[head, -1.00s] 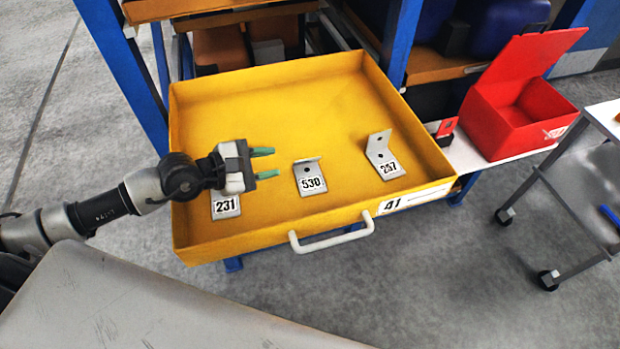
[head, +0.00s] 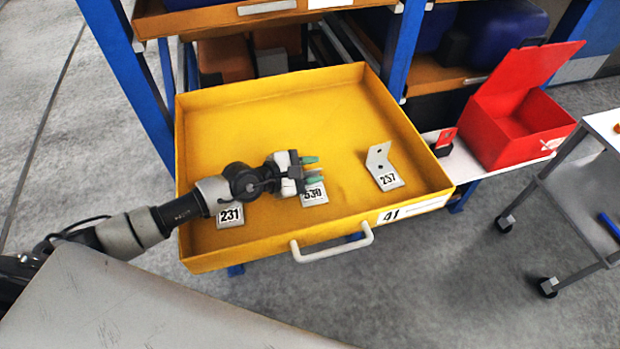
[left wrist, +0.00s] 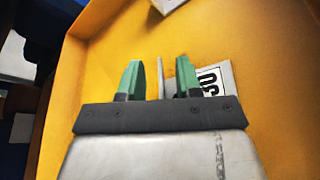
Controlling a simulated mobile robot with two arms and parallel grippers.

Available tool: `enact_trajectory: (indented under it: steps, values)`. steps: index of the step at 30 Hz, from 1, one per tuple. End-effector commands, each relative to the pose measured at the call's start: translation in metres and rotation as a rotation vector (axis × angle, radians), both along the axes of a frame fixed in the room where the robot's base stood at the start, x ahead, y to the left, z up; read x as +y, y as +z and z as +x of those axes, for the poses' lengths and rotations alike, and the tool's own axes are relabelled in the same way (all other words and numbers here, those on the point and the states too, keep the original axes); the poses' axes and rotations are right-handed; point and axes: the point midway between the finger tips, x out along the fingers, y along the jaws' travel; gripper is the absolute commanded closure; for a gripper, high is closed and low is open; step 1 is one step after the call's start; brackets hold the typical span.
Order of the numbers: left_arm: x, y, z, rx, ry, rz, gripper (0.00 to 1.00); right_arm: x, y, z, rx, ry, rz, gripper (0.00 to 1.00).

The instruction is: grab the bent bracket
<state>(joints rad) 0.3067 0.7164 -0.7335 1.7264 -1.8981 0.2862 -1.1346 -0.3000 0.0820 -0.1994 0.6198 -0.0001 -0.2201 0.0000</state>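Three grey metal brackets with number labels stand in the yellow drawer. The middle bracket, 530 (head: 315,195), has a flat labelled plate and a raised flange. The right bracket (head: 383,170), its label hard to read, has a flange leaning back at a wide angle. The left bracket, 231 (head: 230,216), is partly hidden by my left arm. My left gripper (head: 317,170) is open at bracket 530 and hides part of it. In the left wrist view, the thin flange of bracket 530 (left wrist: 160,77) appears between the green fingers, nearer the right one; contact is unclear.
The yellow drawer (head: 250,105) is pulled out, with a white handle (head: 333,244) in front. Its back half is bare. A red open box (head: 515,125) stands on a white shelf to the right. A cart (head: 570,200) stands at the far right.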

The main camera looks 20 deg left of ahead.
Motion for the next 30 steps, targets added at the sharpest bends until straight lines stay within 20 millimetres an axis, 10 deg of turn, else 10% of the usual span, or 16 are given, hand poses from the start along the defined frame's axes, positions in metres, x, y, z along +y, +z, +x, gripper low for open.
enact_trajectory:
  steps: [8, 15, 30]
  values:
    - [-0.0027, -0.0017, 0.0023, 0.001, -0.001, 0.000, 0.66, 0.0000, 0.0006, 0.0004, -0.001, -0.001, 0.000, 0.57]
    - [-0.0026, -0.0016, 0.0021, 0.001, -0.001, 0.000, 1.00, 0.0007, 0.0006, 0.0004, -0.001, -0.001, 0.001, 0.57]
    - [-0.0025, 0.0025, 0.0024, -0.001, 0.000, -0.001, 1.00, 0.0029, 0.0038, 0.0005, -0.001, -0.001, 0.003, 0.57]
